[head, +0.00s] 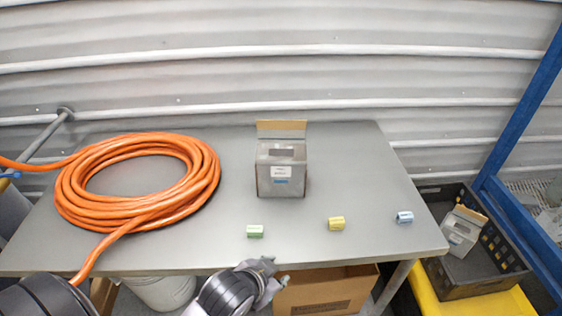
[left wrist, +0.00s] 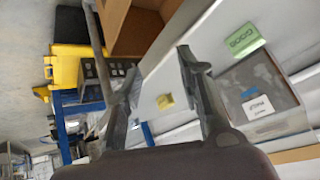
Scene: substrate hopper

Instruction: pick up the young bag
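Three small bag-like blocks lie apart on the grey table (head: 330,255): a green one (head: 255,231), a yellow one (head: 336,223) and a blue one (head: 404,217). I cannot tell from their colours which is the young bag. In the left wrist view the green one (left wrist: 246,40) carries dark lettering too small to read surely, and the yellow one (left wrist: 165,101) shows between the finger outlines, some distance off. My left gripper (head: 268,270) is at the table's front edge, below the green one in the picture. Its fingers (left wrist: 157,62) are spread and empty. My right gripper is not seen.
A grey hopper box (head: 281,180) with a raised flap stands behind the blocks. A coiled orange hose (head: 75,190) covers the table's left. A dark crate (head: 478,290) holding a grey box (head: 462,230) stands at right. A cardboard box (head: 325,290) is below the table.

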